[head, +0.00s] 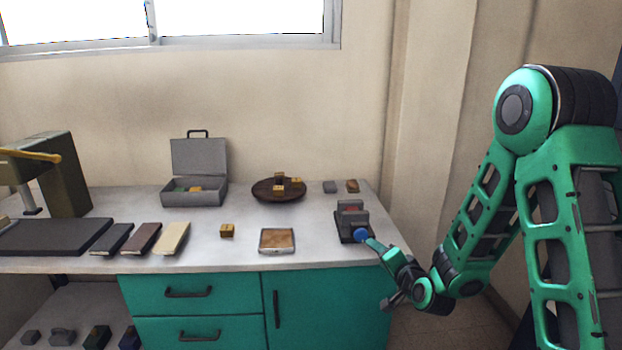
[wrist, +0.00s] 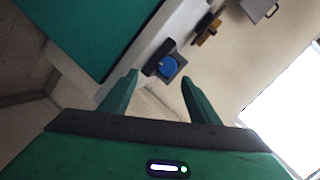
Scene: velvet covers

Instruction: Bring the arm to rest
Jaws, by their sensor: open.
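My gripper (head: 374,244) is at the front right edge of the counter, at the end of my green arm. In the wrist view its two green fingers (wrist: 161,77) stand apart with nothing between them. A blue knob (head: 361,234) on a small dark-grey device (head: 352,212) lies just beyond my fingers in the head view. In the wrist view the blue knob (wrist: 168,65) shows ahead of the fingertips, apart from them. My fingers partly overlap the device's front in the head view, so the exact gap is hard to tell.
The counter (head: 320,225) carries an open grey case (head: 196,192), a round brown tray (head: 265,194) with several small blocks, a square tan-topped dish (head: 277,240), a wooden cube (head: 227,230) and several book-like covers (head: 141,238). A wall stands behind. Floor is open below my gripper.

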